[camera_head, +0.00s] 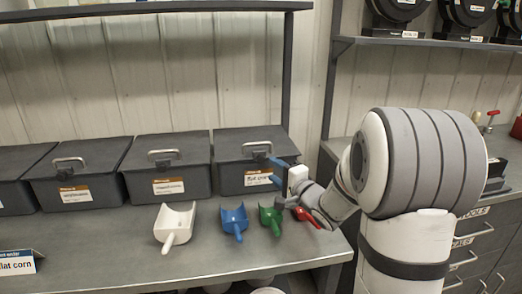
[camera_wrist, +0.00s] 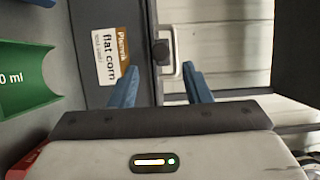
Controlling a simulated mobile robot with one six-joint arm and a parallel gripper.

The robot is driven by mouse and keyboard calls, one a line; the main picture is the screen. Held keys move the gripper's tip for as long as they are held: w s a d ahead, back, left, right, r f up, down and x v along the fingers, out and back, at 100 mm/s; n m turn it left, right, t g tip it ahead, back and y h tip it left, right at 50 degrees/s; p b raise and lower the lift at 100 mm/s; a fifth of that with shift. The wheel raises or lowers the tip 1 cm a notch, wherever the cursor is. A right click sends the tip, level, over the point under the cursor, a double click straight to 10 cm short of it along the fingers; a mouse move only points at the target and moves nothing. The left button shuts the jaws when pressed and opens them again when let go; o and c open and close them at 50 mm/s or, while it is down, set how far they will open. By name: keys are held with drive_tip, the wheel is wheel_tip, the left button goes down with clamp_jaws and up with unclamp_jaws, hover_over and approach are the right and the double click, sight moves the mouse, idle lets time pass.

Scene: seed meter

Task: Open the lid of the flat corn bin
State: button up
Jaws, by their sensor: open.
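The flat corn bin (camera_head: 231,176) is the rightmost dark grey bin on the bench, and its lid (camera_head: 238,140) is shut. Its metal handle (camera_head: 257,149) sits at the front of the lid. In the wrist view its label (camera_wrist: 110,55) reads "flat corn", and the pale handle (camera_wrist: 174,54) shows beyond my fingertips. My gripper (camera_head: 278,171) is in front of the bin's right side. In the wrist view my gripper (camera_wrist: 160,72) has its two blue fingers spread, with nothing between them. The handle lies ahead of the gap, seemingly untouched.
Similar lidded bins (camera_head: 166,174) stand in a row to the left. A flat corn card (camera_head: 17,263) stands at front left.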

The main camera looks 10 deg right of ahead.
sight(262, 160)
drive_tip(key=x, duration=0.8)
drive_tip(key=shift+w, duration=0.25)
drive_tip(key=shift+c, duration=0.4)
clamp_jaws()
